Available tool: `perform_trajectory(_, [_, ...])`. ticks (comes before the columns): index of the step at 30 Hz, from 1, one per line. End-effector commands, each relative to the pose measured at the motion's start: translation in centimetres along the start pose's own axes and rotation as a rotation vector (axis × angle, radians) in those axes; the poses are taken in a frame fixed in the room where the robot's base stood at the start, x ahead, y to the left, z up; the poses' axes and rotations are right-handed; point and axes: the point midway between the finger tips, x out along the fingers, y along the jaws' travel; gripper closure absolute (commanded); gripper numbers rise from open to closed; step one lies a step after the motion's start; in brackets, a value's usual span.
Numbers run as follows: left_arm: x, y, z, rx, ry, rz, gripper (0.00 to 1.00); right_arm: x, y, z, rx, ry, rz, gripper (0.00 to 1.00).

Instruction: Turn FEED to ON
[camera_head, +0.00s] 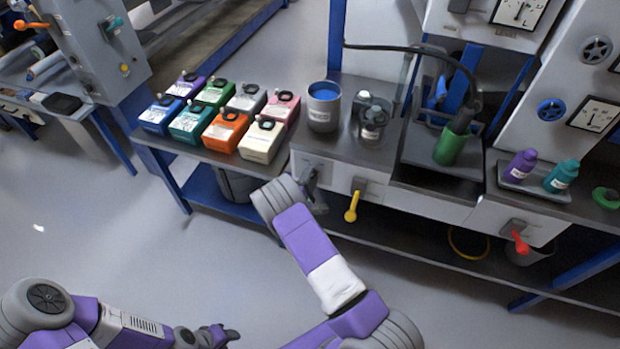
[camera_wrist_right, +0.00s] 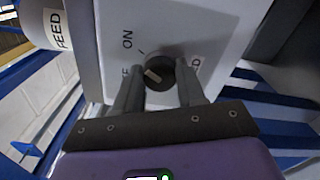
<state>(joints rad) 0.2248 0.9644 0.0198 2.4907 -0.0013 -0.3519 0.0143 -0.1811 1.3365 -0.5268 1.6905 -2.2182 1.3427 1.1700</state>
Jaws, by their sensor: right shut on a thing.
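The FEED knob (camera_wrist_right: 160,73) is a dark round knob with a pale mark, on a white panel lettered ON and FEED. Its pale mark slants toward the left, below the ON tick; a label on that side is partly hidden by a finger. My right gripper (camera_wrist_right: 159,78) has one finger on each side of the knob and is shut on it. In the head view, my right gripper (camera_head: 314,191) is at the bench's front panel, left of the yellow lever, and the knob is hidden there. My left gripper (camera_head: 222,334) is low, away from the bench; its jaws are unclear.
A yellow lever (camera_head: 352,206) and a red lever (camera_head: 519,242) stick out of the bench front. The floor in front is clear.

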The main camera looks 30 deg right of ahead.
Motion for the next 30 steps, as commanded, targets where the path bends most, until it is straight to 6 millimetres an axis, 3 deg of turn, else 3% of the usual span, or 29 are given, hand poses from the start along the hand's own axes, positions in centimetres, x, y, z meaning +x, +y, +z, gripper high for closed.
perform_trajectory(13, [0.0,0.0,0.0,0.000,0.000,0.000,0.57,-0.1,-0.1,-0.1,0.011,0.002,-0.003,0.91])
perform_trajectory(14, [0.0,0.0,0.0,0.000,0.000,0.000,0.57,-0.1,-0.1,-0.1,0.011,0.002,-0.003,0.56])
perform_trajectory(18, [0.0,0.0,0.0,0.000,0.000,0.000,0.57,-0.1,-0.1,-0.1,0.010,0.002,-0.002,0.35])
perform_trajectory(26, [0.0,0.0,0.0,0.000,0.000,0.000,0.57,-0.1,0.0,0.0,0.009,0.001,-0.001,0.35])
perform_trajectory(30, [-0.3,0.1,0.0,0.000,0.000,0.000,0.57,-1.1,0.1,-0.1,0.008,0.003,-0.001,0.35])
